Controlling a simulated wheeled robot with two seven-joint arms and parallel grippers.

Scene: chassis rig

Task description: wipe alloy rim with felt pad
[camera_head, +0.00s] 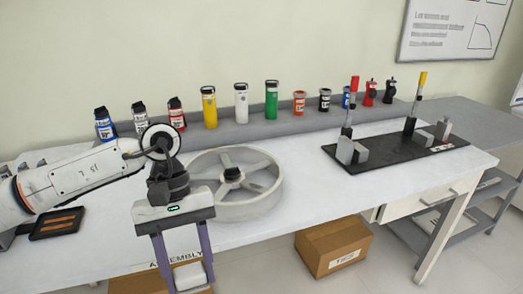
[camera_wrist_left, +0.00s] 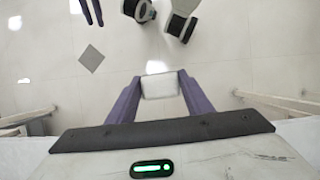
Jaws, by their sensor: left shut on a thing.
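The alloy rim (camera_head: 252,208) is a light grey spoked wheel with a dark hub, lying flat on the white workbench. My left gripper (camera_head: 184,262) has purple fingers, which are shut on a white felt pad (camera_head: 190,276). The felt pad also shows between the fingers in the left wrist view (camera_wrist_left: 159,85). The gripper points downward at the bench's front edge, left of and in front of the rim. The pad is apart from the rim, with the floor behind it in the wrist view.
Several coloured canisters and bottles (camera_head: 241,104) stand along the grey ledge behind. A black fixture board (camera_head: 385,160) with upright tools lies right of the rim. A dark tray (camera_head: 40,230) with orange strips is at left. A cardboard box (camera_head: 333,247) sits below the bench.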

